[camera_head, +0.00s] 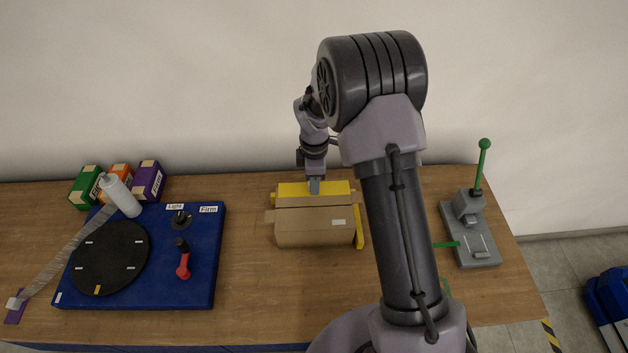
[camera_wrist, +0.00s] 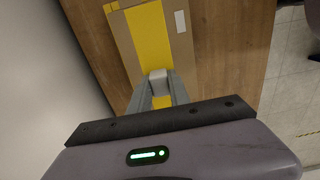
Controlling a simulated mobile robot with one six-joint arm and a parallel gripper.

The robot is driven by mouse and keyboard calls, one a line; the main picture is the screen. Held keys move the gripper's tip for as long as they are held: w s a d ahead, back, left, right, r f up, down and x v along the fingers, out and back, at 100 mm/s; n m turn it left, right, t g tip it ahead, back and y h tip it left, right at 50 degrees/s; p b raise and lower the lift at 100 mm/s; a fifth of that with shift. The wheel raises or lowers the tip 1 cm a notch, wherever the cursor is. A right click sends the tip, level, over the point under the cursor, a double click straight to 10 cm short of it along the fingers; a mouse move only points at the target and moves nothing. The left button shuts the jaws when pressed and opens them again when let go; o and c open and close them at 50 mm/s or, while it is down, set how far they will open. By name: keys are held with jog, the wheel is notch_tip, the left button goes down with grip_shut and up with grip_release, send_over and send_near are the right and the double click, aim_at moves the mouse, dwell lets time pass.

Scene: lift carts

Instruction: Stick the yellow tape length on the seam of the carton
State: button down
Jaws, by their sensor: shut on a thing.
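The brown carton (camera_head: 312,232) sits on the middle of the wooden table. The yellow tape length (camera_head: 290,190) is a wide band along the rear part of its top. In the wrist view the yellow tape (camera_wrist: 150,35) runs lengthwise between brown carton strips (camera_wrist: 182,50). My gripper (camera_head: 314,186) is over the band, pointing down. In the wrist view my gripper (camera_wrist: 157,84) is shut on a pale grey block (camera_wrist: 158,76) at the band. The seam is not visible, and I cannot tell whether the tape is pressed down.
A thin yellow strip (camera_head: 360,228) stands at the carton's right side. A blue board (camera_head: 140,285) with a black disc and red-handled lever is left. A white bottle (camera_head: 120,196) and small boxes (camera_head: 148,180) are behind. A grey green-levered press (camera_head: 470,230) is right. Table front-centre is clear.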

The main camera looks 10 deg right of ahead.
jog(key=shift+w+f+b, duration=0.1)
jog(key=shift+f+b, duration=0.25)
jog(key=shift+f, duration=0.25)
notch_tip(320, 180, down, 7)
jog(key=b, duration=0.5)
jog(key=shift+f, duration=0.1)
jog(key=shift+f, duration=0.15)
jog(key=c, duration=1.1)
grip_release()
jog(key=shift+c, duration=0.2)
notch_tip(320, 180, up, 18)
jog(key=shift+f+p, duration=0.25)
jog(key=shift+p, duration=1)
